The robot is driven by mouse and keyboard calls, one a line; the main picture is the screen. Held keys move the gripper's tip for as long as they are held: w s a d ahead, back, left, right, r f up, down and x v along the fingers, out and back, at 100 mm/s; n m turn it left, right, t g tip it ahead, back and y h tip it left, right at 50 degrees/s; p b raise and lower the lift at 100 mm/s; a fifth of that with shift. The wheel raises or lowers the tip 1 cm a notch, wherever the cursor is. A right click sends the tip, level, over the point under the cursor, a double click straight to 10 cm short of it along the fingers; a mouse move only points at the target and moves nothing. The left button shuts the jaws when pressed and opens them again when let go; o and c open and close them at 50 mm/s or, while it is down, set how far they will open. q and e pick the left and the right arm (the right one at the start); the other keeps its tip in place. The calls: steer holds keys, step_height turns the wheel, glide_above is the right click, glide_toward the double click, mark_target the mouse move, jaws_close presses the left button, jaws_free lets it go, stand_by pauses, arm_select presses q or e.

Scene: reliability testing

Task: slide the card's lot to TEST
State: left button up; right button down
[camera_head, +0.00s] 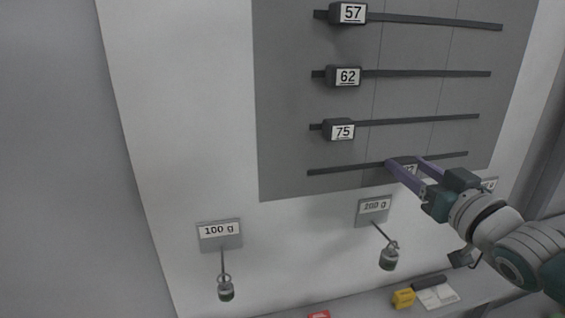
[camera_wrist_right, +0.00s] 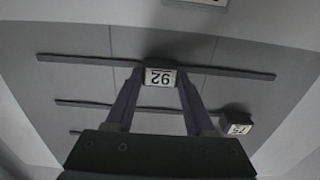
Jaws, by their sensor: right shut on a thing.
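On a grey wall panel (camera_head: 280,100), black sliders sit on dark rails. My right gripper (camera_head: 403,163) is shut on the lowest slider (camera_wrist_right: 160,76), with a finger on each side. It stands between the panel's two thin vertical lines, in the middle column. Its number is partly covered in the head view and upside down in the wrist view; I cannot read it surely. The 75 slider (camera_head: 339,130), 62 slider (camera_head: 345,76) and 57 slider (camera_head: 349,13) are at the left of their rails. A white card (camera_head: 437,296) lies on the ledge, too small to read. My left gripper is not in view.
Below the panel, a 100 g plate (camera_head: 220,235) and a 200 g plate (camera_head: 373,210) each have a hook with a hanging weight. A yellow block (camera_head: 403,298) and a red item (camera_head: 318,314) are on the ledge. The lowest rail (camera_head: 345,168) is clear left of the held slider.

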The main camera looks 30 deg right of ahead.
steer(key=shift+f, duration=0.1)
steer(key=shift+c, duration=1.2)
jaws_free()
steer(key=shift+s+a, duration=0.1)
steer(key=shift+s+a, duration=0.1)
steer(key=shift+s, duration=0.25)
steer(key=v, duration=0.9)
